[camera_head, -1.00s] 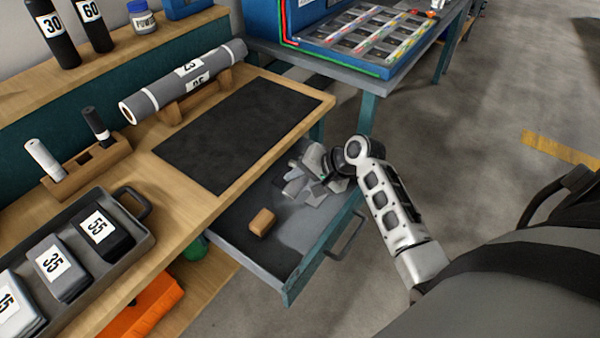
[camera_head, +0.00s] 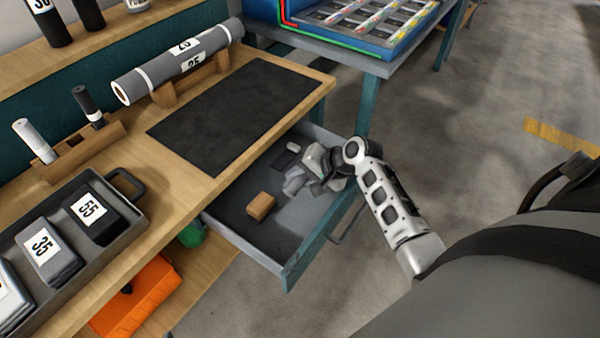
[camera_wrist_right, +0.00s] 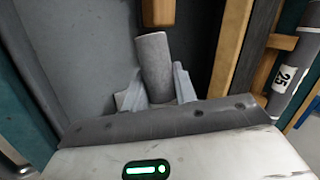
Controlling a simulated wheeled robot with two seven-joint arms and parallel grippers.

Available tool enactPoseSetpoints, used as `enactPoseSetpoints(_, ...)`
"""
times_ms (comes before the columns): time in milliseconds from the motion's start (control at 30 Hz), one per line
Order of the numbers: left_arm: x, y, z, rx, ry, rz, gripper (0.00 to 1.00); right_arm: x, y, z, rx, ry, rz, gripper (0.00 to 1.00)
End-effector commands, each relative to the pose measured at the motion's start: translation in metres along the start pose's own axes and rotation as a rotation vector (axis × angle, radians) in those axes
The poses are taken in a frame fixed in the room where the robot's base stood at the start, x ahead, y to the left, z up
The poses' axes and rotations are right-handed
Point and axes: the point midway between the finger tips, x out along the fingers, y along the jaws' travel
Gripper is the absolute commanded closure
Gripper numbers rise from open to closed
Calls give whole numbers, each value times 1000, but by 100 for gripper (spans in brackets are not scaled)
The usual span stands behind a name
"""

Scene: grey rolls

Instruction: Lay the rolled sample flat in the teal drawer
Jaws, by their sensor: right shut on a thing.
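The teal drawer (camera_head: 318,243) stands pulled out under the bench top, with a dark grey inside. My right gripper (camera_head: 298,183) is inside the drawer's outline, in its right part. It is shut on a short, plain grey roll, the rolled sample (camera_wrist_right: 154,60), which sticks out between the two fingers in the right wrist view. I cannot tell whether the roll touches the drawer floor. In the head view the fingers and wrist largely hide it. My left gripper is not in view.
A tan block (camera_head: 260,205) and a small dark piece with a white end (camera_head: 281,160) lie in the drawer. A large roll labelled 25 (camera_head: 165,68) rests on a wooden cradle. A black mat (camera_head: 235,115) on the bench is bare. A grey tray (camera_head: 143,224) holds labelled packs.

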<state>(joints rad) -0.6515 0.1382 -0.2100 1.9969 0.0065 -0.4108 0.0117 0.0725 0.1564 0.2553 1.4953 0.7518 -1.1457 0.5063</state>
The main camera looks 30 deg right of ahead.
Motion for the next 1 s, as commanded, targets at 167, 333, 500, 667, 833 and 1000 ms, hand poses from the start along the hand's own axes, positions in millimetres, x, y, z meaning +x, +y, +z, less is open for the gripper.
enactPoseSetpoints(167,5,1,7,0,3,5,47,16,15,1,-1,0,0,95)
enactPoseSetpoints(333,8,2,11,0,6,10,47,28,27,2,1,-2,1,95)
enactPoseSetpoints(500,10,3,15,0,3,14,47,37,35,2,0,-1,1,95)
enactPoseSetpoints(667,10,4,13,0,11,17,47,41,39,3,-1,-1,2,95)
enactPoseSetpoints(833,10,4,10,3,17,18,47,42,42,3,0,-2,5,95)
enactPoseSetpoints(1000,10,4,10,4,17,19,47,43,43,4,1,-4,9,95)
